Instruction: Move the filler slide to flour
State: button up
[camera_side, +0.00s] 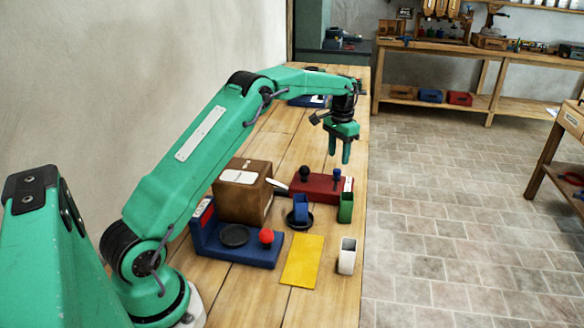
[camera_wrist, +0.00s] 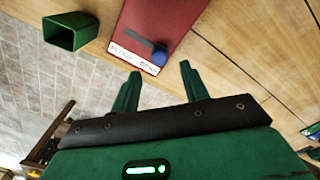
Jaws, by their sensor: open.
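A red block (camera_side: 321,190) lies on the bench with a blue knob (camera_side: 337,174) near its right end and a black knob (camera_side: 304,172) to the left. In the wrist view the blue knob (camera_wrist: 159,56) stands beside a white printed label (camera_wrist: 134,58) on the block; its lettering is hard to read. I cannot tell which part is the filler slide. My gripper (camera_side: 339,160) points down above the right end of the block, open and empty. In the wrist view the blue knob appears just beyond the gap between my fingertips (camera_wrist: 160,70).
A green cup (camera_side: 346,207) stands in front of the red block, with a blue cup (camera_side: 300,208) to its left. A brown box (camera_side: 243,194), a blue base with a red ball (camera_side: 266,237), a yellow sheet (camera_side: 303,262) and a white cup (camera_side: 347,257) are nearer. The bench edge is at right.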

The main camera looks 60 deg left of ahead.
aim_at(337, 170)
jog(key=shift+f, duration=2.55)
grip_shut()
